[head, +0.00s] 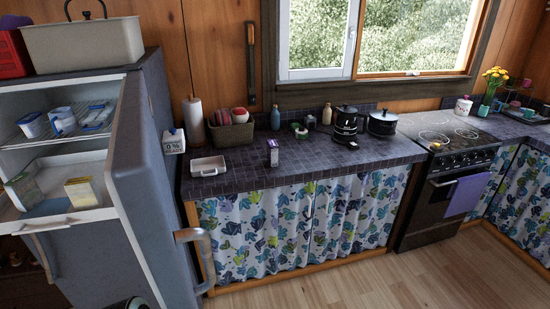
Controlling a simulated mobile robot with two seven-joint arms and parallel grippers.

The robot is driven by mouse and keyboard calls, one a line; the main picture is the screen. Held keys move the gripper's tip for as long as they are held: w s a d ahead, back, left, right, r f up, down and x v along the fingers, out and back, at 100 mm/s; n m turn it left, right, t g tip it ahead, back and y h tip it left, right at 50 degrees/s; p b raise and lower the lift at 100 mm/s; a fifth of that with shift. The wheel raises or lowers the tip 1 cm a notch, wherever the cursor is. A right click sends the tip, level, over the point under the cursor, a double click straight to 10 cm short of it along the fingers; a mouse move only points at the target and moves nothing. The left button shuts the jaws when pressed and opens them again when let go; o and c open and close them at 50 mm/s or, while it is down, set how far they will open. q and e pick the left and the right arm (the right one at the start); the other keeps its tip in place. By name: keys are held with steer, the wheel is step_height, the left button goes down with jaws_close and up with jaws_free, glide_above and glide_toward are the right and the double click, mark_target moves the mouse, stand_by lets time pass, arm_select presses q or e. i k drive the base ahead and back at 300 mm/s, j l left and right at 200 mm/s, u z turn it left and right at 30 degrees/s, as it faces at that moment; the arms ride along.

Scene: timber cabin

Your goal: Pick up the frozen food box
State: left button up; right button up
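The freezer compartment (60,150) at the left stands open. On its lower level a pale yellow and white box (80,192) stands toward the right, near the front edge. A greenish box or packet (24,190) leans at the left of the same level. I cannot read the labels, so I cannot tell for certain which one is the frozen food box. White and blue tubs (63,121) sit on the wire shelf above. Neither of my grippers shows in the head view.
The open grey freezer door (150,190) juts out toward me, with its handle (195,236) at the front edge. A tiled counter (235,180) with a white dish (208,166), basket and pots runs right to the stove (450,150). The wooden floor (370,280) is clear.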

mark_target(273, 143)
steer(key=l, duration=0.85)
steer(key=i+l+u, duration=0.1)
steer(key=i+l, duration=0.2)
steer(key=i, duration=0.15)
steer(key=i+l+u, duration=0.1)
steer(key=i+l, duration=0.25)
steer(key=i, duration=0.15)
